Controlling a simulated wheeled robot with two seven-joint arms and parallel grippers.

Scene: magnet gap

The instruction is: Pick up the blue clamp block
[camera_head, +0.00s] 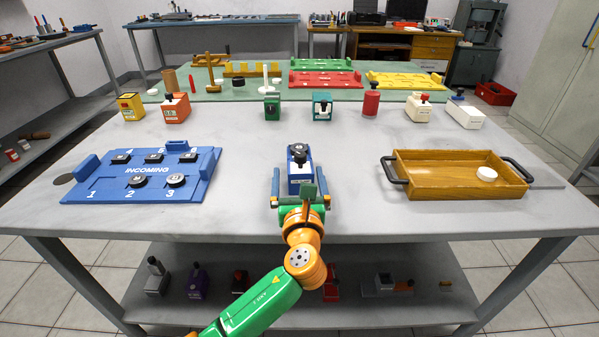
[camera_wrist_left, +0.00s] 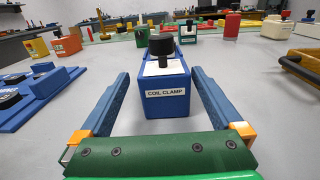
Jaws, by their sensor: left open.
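The blue clamp block (camera_head: 300,176) stands upright on the grey table near its front middle. It has a black knob on top and a white label reading "COIL CLAMP", which shows in the left wrist view (camera_wrist_left: 165,104). My left gripper (camera_head: 299,183) is open, with one blue finger on each side of the block. In the left wrist view, the fingers of my left gripper (camera_wrist_left: 164,90) reach along both sides of it, with a visible gap on each side. The block rests on the table. My right gripper is not in view.
A blue "INCOMING" tray (camera_head: 118,190) with several dark round parts lies to the left. A wooden tray (camera_head: 450,190) with black handles and a white disc is on the right. Green and teal blocks (camera_head: 322,106) stand behind. The table between is clear.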

